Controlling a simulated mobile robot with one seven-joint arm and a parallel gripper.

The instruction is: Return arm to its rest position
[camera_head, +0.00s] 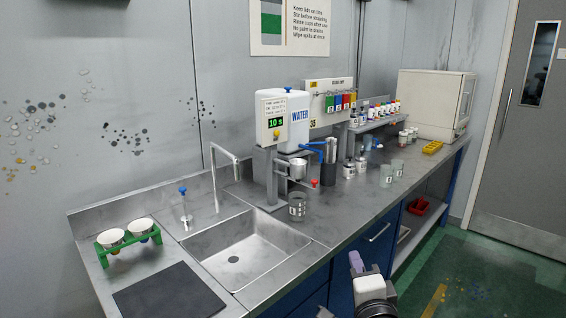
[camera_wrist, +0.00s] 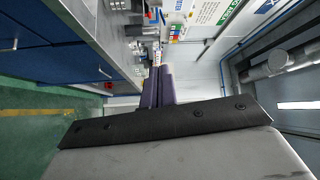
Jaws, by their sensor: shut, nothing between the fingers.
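My gripper (camera_head: 356,260) shows at the bottom of the head view, in front of the counter and over the floor side. Its purple fingers are together and hold nothing. In the wrist view the fingers of my gripper (camera_wrist: 160,72) reach away from the dark bracket and look closed and empty. Part of my white and black arm shows below the fingers in the head view; the rest is out of frame.
The steel counter (camera_head: 342,218) runs from lower left to upper right, with a sink (camera_head: 250,245), a green cup rack (camera_head: 128,242) and a water dispenser (camera_head: 291,110). Blue cabinets (camera_head: 378,235) stand below. The green floor (camera_head: 480,270) at right is clear; a grey door (camera_head: 520,150) stands beyond.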

